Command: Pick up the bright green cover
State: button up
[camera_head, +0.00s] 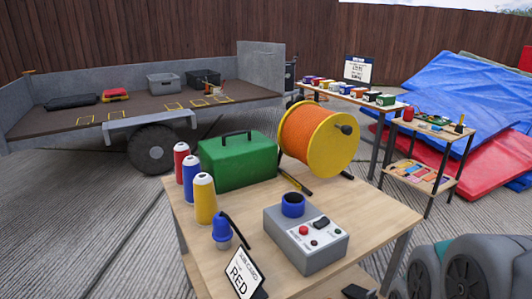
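A green box-shaped cover (238,163) with a black handle on top stands on the near wooden table (350,205), at its back left. Spools stand to its left and an orange cable reel to its right. Its underside and far side are hidden. A small green box (386,100) also sits on the far table, and a flat green item (438,119) lies on the shelf unit at the right. My gripper is not in this view.
Red, blue and yellow spools (204,198), the reel (318,138), a grey control box (306,238), a blue plug (222,231) and a "RED" card (245,276) crowd the near table. A trailer (140,104) stands behind. Grey wheeled units (478,268) are at bottom right. Open floor lies left.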

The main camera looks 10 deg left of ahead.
aim_at(236, 161)
jog(key=k+j, duration=0.15)
jog(key=j, duration=0.15)
jog(key=j+z, duration=0.15)
jog(key=j, duration=1.2)
jog(key=k, duration=0.05)
